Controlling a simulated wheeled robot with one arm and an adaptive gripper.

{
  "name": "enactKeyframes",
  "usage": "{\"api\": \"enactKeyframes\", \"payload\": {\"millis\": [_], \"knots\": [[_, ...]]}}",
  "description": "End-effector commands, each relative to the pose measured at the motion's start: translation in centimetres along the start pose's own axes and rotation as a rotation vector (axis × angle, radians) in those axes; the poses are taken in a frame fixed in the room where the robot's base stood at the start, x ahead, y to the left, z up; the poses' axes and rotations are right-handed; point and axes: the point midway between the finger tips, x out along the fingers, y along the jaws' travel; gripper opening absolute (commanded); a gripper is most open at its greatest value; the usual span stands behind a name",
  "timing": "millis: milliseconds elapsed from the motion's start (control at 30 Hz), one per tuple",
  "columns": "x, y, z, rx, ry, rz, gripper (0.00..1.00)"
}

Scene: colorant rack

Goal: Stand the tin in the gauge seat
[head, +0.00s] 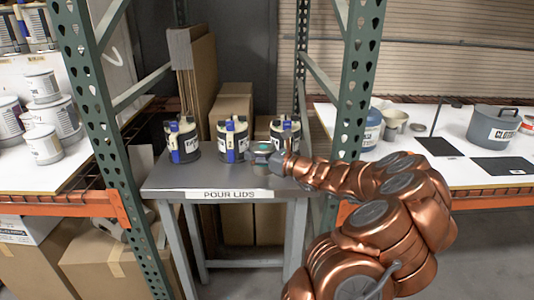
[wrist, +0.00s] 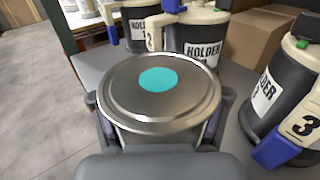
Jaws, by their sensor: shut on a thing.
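The tin (wrist: 158,80) is a round metal can with a cyan dot on its lid, seen close from above in the wrist view. My gripper (wrist: 160,112) is shut on it, with a finger at each side of the can. In the head view the tin (head: 262,147) is small and partly hidden at my gripper (head: 268,157), over the grey table in front of the holders. I cannot make out whether its base touches the table. I cannot tell for certain which thing is the gauge seat.
Black holders with cream tops and blue clips stand on the table: left (head: 182,141), middle (head: 232,138) and right (head: 284,132). The table's front edge reads POUR LIDS (head: 229,195). Green rack posts (head: 362,75) flank it. The right shelf holds a labelled pot (head: 493,125) and dark mats (head: 504,166).

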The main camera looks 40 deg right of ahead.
Motion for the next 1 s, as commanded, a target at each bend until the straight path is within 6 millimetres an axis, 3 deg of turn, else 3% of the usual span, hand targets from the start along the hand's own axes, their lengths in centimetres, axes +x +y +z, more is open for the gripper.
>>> {"api": "enactKeyframes", "payload": {"millis": [333, 700, 1000], "knots": [[4.2, 0.5, -0.4, 0.001, 0.002, 0.001, 0.26], [5.8, 0.6, -0.6, 0.0, 0.001, 0.0, 0.25], [5.8, 0.6, -3.1, 0.003, 0.0, 0.0, 0.25]]}}
